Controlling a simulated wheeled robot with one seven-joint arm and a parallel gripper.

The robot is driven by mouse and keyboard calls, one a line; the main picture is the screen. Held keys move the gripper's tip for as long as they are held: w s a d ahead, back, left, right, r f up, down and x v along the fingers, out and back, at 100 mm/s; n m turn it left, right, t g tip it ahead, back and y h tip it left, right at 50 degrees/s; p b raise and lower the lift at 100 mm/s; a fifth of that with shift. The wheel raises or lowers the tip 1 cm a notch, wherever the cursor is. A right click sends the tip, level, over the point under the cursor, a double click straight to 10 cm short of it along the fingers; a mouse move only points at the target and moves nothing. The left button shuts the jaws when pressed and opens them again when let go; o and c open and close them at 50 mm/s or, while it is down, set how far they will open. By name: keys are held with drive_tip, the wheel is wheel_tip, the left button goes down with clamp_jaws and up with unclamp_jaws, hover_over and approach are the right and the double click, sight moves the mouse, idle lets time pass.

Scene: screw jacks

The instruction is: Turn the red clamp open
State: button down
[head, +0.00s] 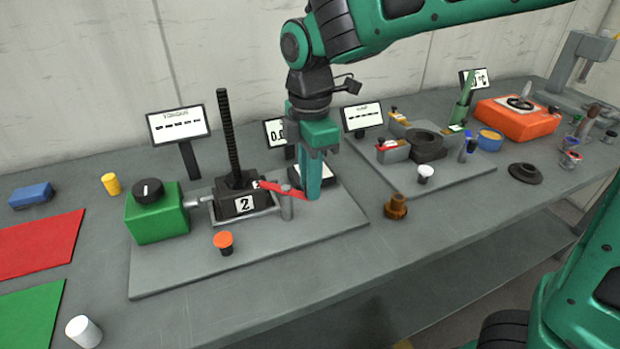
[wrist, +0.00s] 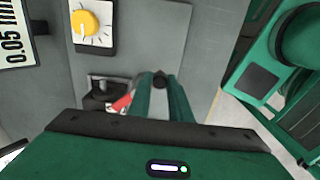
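The red clamp (head: 275,186) is a red lever on the block marked 2, beside a short grey post. Its outer end meets the fingertips of my gripper (head: 313,195), which points straight down. In the wrist view part of the red clamp (wrist: 122,103) shows left of the fingers. The fingers stand a little apart there.
A screw jack with a tall black threaded rod (head: 228,130) and a green box (head: 157,213) stand left of my gripper. An orange knob (head: 223,242) is in front. A brown knobbed part (head: 396,207) stands to the right.

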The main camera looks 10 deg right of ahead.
drive_tip(key=shift+a+m, duration=0.1)
drive_tip(key=shift+m, duration=0.2)
drive_tip(key=s+a+m, duration=0.1)
drive_tip(key=a+m, duration=0.6)
drive_tip(key=m, duration=1)
drive_tip(key=shift+s+m, duration=0.3)
drive_tip(key=shift+a+r, duration=0.1)
idle(0.4)
drive_tip(key=c, duration=1.6)
unclamp_jaws()
drive_tip(key=shift+s, duration=0.1)
